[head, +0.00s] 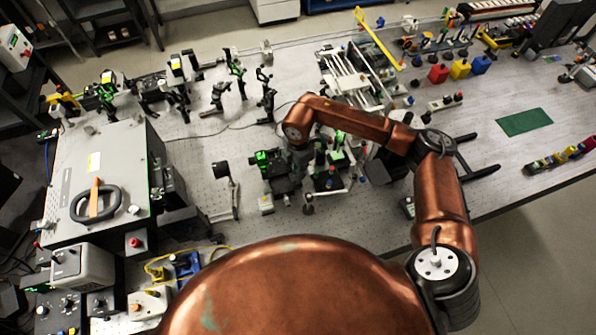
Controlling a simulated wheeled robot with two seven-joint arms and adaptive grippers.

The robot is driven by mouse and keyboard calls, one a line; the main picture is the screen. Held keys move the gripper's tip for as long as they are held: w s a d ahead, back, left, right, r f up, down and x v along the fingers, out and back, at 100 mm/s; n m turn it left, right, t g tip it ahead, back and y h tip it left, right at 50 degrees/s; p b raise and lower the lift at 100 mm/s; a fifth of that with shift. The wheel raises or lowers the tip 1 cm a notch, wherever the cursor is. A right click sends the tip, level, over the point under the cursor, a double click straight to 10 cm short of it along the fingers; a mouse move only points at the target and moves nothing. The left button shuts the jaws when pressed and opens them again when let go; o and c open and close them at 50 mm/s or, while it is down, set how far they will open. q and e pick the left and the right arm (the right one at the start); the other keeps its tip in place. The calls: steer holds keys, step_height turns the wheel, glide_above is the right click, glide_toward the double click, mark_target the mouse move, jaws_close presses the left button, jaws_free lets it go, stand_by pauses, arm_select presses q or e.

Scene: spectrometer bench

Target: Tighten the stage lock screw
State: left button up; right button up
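My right arm reaches in from the right and bends over the bench. Its wrist ends above a dark stage assembly (284,184) with green parts near the middle of the bench. My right gripper (298,160) points down there, dark against the dark parts and mostly hidden below the copper wrist. I cannot tell whether its fingers are open or shut, or whether they touch anything. The stage lock screw is too small or hidden to make out. My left gripper is out of view.
A grey instrument box (120,150) with a black ring handle stands at the left. Optic mounts (218,97) crowd the back of the perforated bench. A yellow bar (378,40) rises behind my arm. A green mat (524,122) lies at the right, with bare bench around it.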

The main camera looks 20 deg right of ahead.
steer(key=o, duration=0.3)
steer(key=shift+o, duration=0.2)
steer(key=shift+r, duration=0.1)
step_height(320, 180, up, 12)
stand_by(0.8)
